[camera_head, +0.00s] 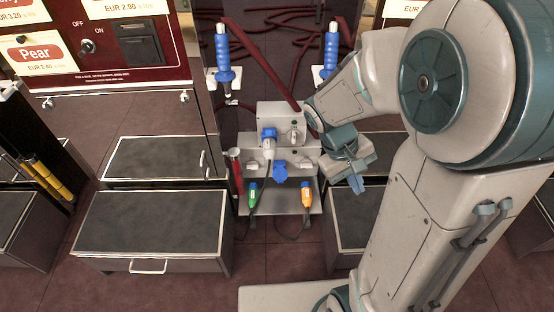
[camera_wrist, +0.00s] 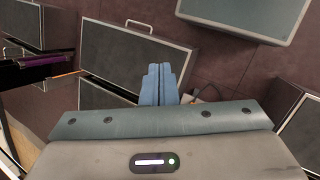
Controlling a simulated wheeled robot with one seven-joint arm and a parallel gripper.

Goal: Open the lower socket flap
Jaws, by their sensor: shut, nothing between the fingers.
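A grey metal socket panel (camera_head: 292,152) stands at the centre of the head view. The lower blue socket flap (camera_head: 280,171) is on its front, below and right of the upper blue socket (camera_head: 268,134). The flap looks small, and I cannot tell clearly how far it stands open. My gripper (camera_head: 357,185) is right of the panel, apart from the flap, pointing down. Its blue fingers are together and empty, and they also show in the wrist view (camera_wrist: 158,84). The flap is not visible in the wrist view.
A green connector (camera_head: 252,195) and an orange connector (camera_head: 306,195) stand on the shelf under the socket, with cables. A red cylinder (camera_head: 236,171) is left of it. Blue-handled nozzles (camera_head: 223,55) hang above. A dark-topped box (camera_head: 150,224) stands on the floor at left.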

